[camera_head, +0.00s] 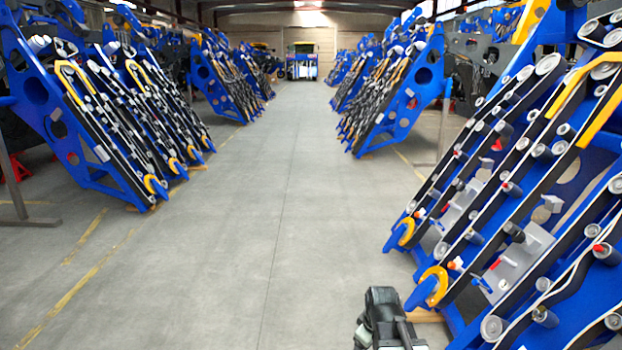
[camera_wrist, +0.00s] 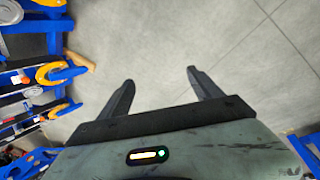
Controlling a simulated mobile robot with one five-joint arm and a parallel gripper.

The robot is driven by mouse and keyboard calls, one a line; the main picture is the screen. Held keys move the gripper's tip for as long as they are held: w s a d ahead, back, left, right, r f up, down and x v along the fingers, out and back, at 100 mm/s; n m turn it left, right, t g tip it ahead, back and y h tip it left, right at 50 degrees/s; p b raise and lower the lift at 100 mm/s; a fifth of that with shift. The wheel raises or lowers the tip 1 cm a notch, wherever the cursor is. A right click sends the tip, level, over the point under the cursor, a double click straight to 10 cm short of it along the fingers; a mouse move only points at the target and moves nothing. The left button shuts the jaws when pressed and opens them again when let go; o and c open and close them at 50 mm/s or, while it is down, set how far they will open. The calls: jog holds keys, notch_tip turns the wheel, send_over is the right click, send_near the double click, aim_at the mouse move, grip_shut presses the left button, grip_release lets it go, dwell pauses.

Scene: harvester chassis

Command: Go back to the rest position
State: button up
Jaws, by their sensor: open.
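My gripper shows in the wrist view (camera_wrist: 158,88) with its two dark fingers spread apart. Nothing is between the fingers; only grey concrete floor (camera_wrist: 150,40) lies beyond them. In the head view, a dark part of my arm shows at the bottom edge, right of the middle. The gripper's fingers cannot be made out clearly there. In the wrist view, blue chassis parts with a yellow curved piece (camera_wrist: 55,72) stand to the left of the fingers, apart from them.
A blue harvester chassis (camera_head: 470,245) with rollers and belts stands close on the right. More chassis line the left (camera_head: 75,120) and the far right (camera_head: 400,100). The wide concrete aisle (camera_head: 270,200) between them is clear. A vehicle (camera_head: 302,62) stands at the far end.

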jog(key=s+f+m+g, duration=0.1)
jog(key=s+m+g, duration=0.2)
jog(key=s+m, duration=0.65)
notch_tip(320, 180, up, 17)
jog(key=p, duration=1.7)
jog(key=shift+s+n, duration=0.25)
jog(key=shift+n, duration=0.1)
jog(key=shift+f, duration=0.1)
jog(key=shift+c, duration=0.3)
